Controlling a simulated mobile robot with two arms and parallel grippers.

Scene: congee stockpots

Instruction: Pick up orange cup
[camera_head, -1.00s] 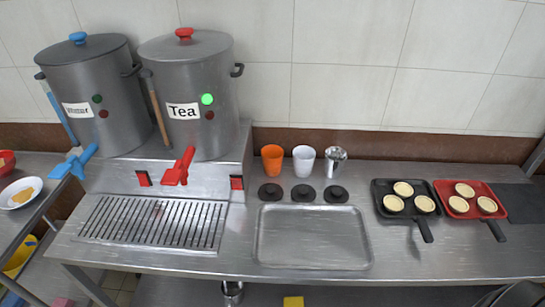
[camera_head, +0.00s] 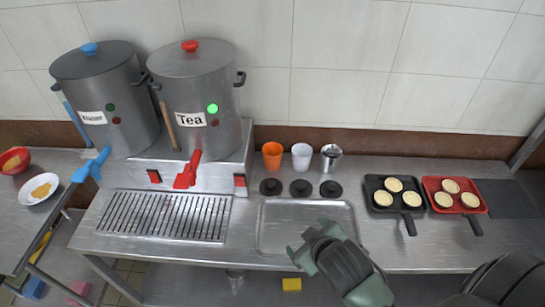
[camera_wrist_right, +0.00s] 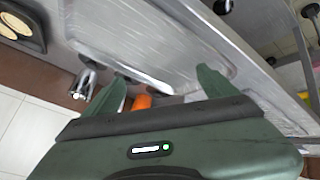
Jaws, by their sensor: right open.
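The orange cup (camera_head: 272,155) stands upright at the back of the steel counter, left of a white cup (camera_head: 301,157) and a metal cup (camera_head: 331,157). My right gripper (camera_head: 308,240) is open and empty over the front part of the steel tray, in front of the cups and apart from them. In the right wrist view, part of the orange cup (camera_wrist_right: 141,102) shows between the open fingers (camera_wrist_right: 160,88), beyond them and partly hidden by the gripper body. The metal cup (camera_wrist_right: 83,82) shows left of the fingers there. My left gripper is not in view.
Three black lids (camera_head: 301,188) lie between the cups and the tray (camera_head: 283,206). The Tea pot (camera_head: 205,100) and a second pot stand left. A black pan (camera_head: 393,185) and a red pan (camera_head: 453,195) hold pale rounds at right.

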